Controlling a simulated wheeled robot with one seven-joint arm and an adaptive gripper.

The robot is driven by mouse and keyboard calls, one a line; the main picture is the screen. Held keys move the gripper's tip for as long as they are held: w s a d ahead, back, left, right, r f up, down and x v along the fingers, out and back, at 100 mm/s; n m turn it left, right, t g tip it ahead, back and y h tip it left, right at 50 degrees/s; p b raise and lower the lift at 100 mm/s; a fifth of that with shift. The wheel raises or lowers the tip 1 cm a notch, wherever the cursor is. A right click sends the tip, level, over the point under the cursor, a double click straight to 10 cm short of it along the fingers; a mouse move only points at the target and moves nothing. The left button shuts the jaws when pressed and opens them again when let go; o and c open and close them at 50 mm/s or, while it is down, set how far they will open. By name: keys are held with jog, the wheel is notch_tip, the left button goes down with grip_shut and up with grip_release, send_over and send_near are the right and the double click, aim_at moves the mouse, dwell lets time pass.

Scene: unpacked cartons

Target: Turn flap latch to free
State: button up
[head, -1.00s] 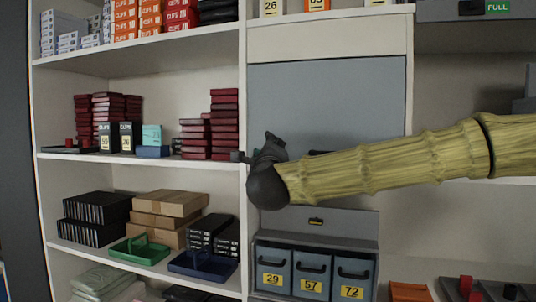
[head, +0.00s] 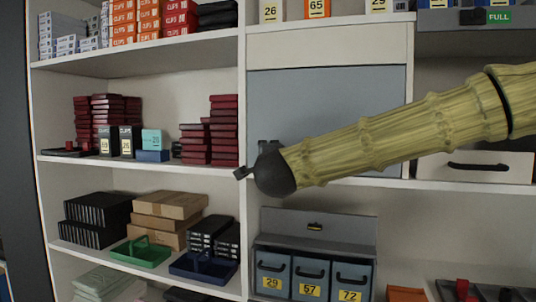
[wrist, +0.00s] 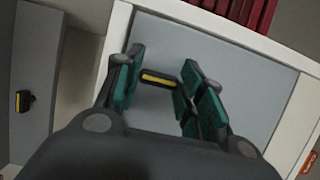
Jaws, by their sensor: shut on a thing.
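The flap latch (wrist: 158,79) is a short black bar with a yellow stripe on a blue-grey flap (wrist: 250,85). My gripper (wrist: 160,72), with green pads, is shut on the latch, one pad at each end of the bar. In the head view the flap (head: 330,100) is a closed upright panel in the middle of the shelving. My dark wrist and arm cover its lower part there, so the latch is hidden.
A lower grey panel with its own latch (head: 315,226) is below my arm, over blue numbered bins (head: 312,275). Shelves on the left hold dark red boxes (head: 224,130) and brown cartons (head: 165,205). A white shelf upright (head: 242,100) borders the flap.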

dwell(0.4)
jog(key=o, duration=1)
jog(key=s, duration=0.8)
jog(key=s+d, duration=0.1)
jog(key=s, duration=0.3)
